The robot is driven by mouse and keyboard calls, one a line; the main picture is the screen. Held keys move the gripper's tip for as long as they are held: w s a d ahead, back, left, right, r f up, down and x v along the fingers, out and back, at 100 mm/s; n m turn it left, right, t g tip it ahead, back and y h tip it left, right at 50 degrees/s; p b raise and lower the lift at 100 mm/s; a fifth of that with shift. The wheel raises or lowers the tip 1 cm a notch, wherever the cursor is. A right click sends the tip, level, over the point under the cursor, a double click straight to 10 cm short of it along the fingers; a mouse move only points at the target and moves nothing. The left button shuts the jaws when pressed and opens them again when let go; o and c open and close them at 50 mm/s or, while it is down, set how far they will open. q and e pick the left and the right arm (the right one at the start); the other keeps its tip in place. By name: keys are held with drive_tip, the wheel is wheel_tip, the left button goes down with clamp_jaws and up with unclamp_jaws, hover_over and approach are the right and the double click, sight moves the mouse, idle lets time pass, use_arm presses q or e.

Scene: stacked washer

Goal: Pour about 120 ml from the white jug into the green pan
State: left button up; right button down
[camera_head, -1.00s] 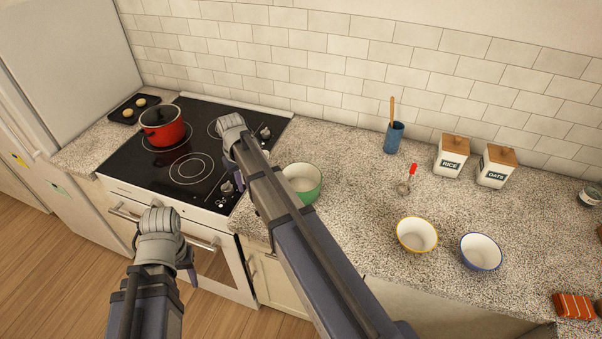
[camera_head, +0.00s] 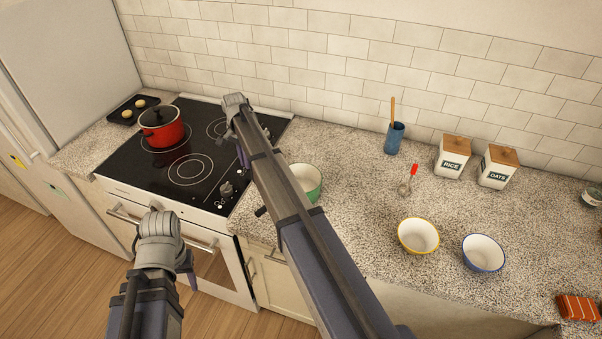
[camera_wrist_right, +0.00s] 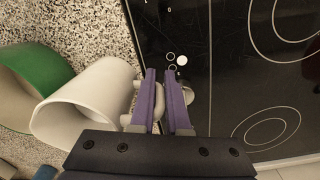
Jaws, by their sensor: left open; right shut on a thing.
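The green pan (camera_head: 310,183) stands on the counter right of the hob, partly hidden behind my right arm; its pale inside shows. It also shows at the left of the right wrist view (camera_wrist_right: 52,68). The white jug (camera_wrist_right: 82,103) is hidden in the head view. In the right wrist view it is beside the pan and overlaps it; its tilt and contents cannot be told. My right gripper (camera_wrist_right: 168,88) is shut on the jug's handle, near the hob's edge. My left gripper (camera_head: 188,272) is open and away from both, in front of the oven.
Bowls (camera_head: 418,236) (camera_head: 483,252), a whisk (camera_head: 406,185), a blue utensil pot (camera_head: 395,140) and canisters (camera_head: 452,158) (camera_head: 497,167) stand to the right. Counter between them and the pan is clear.

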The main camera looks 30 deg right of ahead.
drive_tip(key=shift+r, duration=0.1)
idle(0.3)
drive_tip(key=shift+s+d+r+t+p, duration=0.15)
drive_tip(key=shift+s+r+t+p, duration=0.2)
drive_tip(key=shift+r+p, duration=0.25)
drive_tip(key=s+d+r+t+y+p, duration=0.2)
drive_tip(key=s+d+r+t+y, duration=0.1)
drive_tip(key=r+t, duration=0.3)
drive_tip(key=shift+s+r+y, duration=0.5)
drive_tip(key=shift+r+y, duration=0.3)
drive_tip(key=shift+y, duration=0.1)
drive_tip(key=shift+s+d+r+t, duration=0.1)
drive_tip(key=shift+s+r+t, duration=0.05)
drive_tip(key=shift+r+t, duration=0.15)
drive_tip(key=shift+s+d+r+t+y+b, duration=0.1)
drive_tip(key=shift+s+r+t+y+b, duration=0.05)
drive_tip(key=shift+r+t+y, duration=0.3)
drive_tip(key=shift+s+d+r+t+y+b, duration=0.15)
drive_tip(key=shift+r+t+y, duration=0.1)
drive_tip(key=shift+r+t, duration=0.2)
drive_tip(key=shift+s+d+r+t+y+b, duration=0.3)
drive_tip(key=shift+s+r+t+y+b, duration=0.15)
drive_tip(key=shift+r+t+b, duration=0.25)
drive_tip(key=shift+s+d+r+t+y+b, duration=0.25)
drive_tip(key=shift+s+r+t+y+b, duration=0.25)
drive_tip(key=shift+r+b, duration=0.25)
idle(0.7)
drive_tip(key=shift+s+d+r+t+y+b, duration=0.25)
drive_tip(key=shift+s+d+r+t+b, duration=0.2)
drive_tip(key=shift+s+b, duration=0.15)
